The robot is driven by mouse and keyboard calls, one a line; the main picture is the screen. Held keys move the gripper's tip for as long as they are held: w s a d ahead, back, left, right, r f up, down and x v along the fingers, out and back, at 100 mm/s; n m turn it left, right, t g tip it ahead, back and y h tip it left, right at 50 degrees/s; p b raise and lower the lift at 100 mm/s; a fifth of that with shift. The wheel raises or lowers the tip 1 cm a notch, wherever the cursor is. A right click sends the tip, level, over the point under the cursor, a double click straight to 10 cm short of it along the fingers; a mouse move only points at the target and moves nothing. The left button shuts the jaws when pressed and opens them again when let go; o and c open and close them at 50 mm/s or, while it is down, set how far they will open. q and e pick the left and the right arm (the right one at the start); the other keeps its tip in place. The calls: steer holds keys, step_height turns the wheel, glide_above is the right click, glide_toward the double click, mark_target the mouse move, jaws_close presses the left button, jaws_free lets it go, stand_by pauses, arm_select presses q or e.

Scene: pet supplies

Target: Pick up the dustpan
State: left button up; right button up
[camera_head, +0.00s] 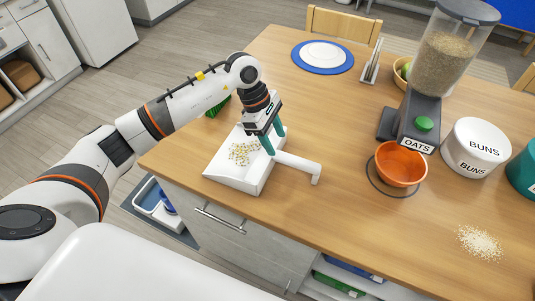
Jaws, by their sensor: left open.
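The white dustpan (228,178) lies on the wooden table near its front left edge, with pale crumbs (243,152) in its pan. Its white handle (302,165) points right and ends in a short bent tip. My left gripper (275,143) is over the dustpan where the handle meets the pan. Its two green fingers are apart, one on each side of the handle's base. I cannot tell whether they touch it. My right gripper is not in view.
An orange bowl (400,165) stands below an oats dispenser (420,112). A white buns canister (475,147) is to its right. Loose oats (480,242) lie at the front right. A plate (323,54) on a blue mat is at the back. The table right of the handle is clear.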

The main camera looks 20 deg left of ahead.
mark_target(286, 163)
arm_select(q)
steer(key=p+x, duration=0.1)
steer(key=x, duration=0.3)
steer(key=shift+d+f, duration=0.1)
steer(key=shift+d, duration=0.05)
steer(key=shift+d+f+p, duration=0.15)
steer(key=shift+f+p, duration=0.1)
steer(key=shift+p, duration=0.25)
steer(key=p+x, duration=0.2)
steer(key=x, duration=0.2)
steer(key=shift+s+d+f, duration=0.1)
steer(key=shift+f, duration=0.3)
jaws_close()
